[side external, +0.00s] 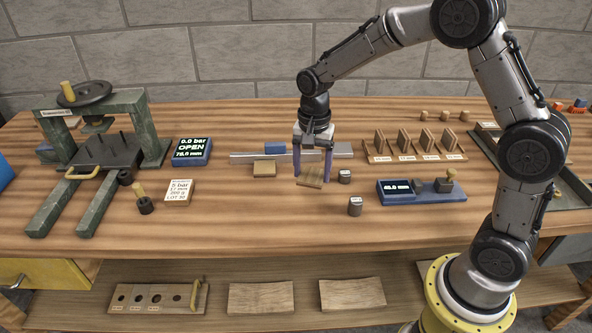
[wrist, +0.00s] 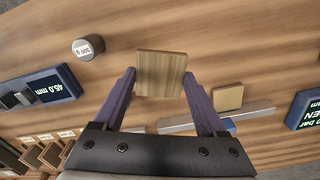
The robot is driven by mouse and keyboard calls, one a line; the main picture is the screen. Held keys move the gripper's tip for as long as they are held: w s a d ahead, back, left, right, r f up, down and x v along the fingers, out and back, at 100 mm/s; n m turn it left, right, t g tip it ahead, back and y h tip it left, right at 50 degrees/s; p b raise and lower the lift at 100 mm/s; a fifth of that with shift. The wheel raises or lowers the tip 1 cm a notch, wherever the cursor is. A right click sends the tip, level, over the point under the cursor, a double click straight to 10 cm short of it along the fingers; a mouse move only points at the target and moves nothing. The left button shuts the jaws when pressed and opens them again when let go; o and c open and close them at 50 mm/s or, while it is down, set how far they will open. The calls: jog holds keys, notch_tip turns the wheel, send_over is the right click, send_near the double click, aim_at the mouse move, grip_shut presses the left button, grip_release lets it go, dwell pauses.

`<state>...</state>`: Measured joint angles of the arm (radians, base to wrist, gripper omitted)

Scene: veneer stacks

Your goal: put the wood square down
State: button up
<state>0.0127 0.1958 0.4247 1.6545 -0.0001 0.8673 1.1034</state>
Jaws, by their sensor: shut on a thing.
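My gripper (side external: 313,167) has purple fingers and is shut on a light wood square (side external: 311,178). In the side external view the square hangs tilted between the fingertips, low over the workbench; I cannot tell whether it touches the top. In the wrist view the wood square (wrist: 161,74) sits between the two fingertips of my gripper (wrist: 160,84). A second wood square (side external: 265,168) lies on the bench to the left, beside a metal rail (side external: 250,157). It also shows in the wrist view (wrist: 228,98), right of my gripper.
Two small grey weights (side external: 355,206) stand right of the gripper. A blue gauge reading 45.0 mm (side external: 425,191) lies further right, and a rack of wood pieces (side external: 410,158) behind it. A green press (side external: 100,150) stands at the left. The bench in front of the gripper is clear.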

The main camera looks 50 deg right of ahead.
jog(key=r+m, duration=0.2)
jog(key=m, duration=0.1)
jog(key=s+d+r+m, duration=0.1)
jog(key=r+m, duration=0.2)
jog(key=m, duration=0.1)
jog(key=s+d+r+m, duration=0.1)
jog(key=r+m, duration=0.1)
jog(key=m, duration=0.2)
jog(key=shift+r, duration=0.35)
notch_tip(320, 180, up, 6)
jog(key=s+d+m, duration=0.1)
jog(key=d+m, duration=0.1)
jog(key=m, duration=0.1)
jog(key=w+d+f, duration=0.2)
jog(key=w+f, duration=1.1)
jog(key=shift+w, duration=0.3)
jog(key=shift+f, duration=0.4)
jog(key=shift+f, duration=0.25)
jog(key=o, duration=1.3)
jog(key=shift+c, duration=0.2)
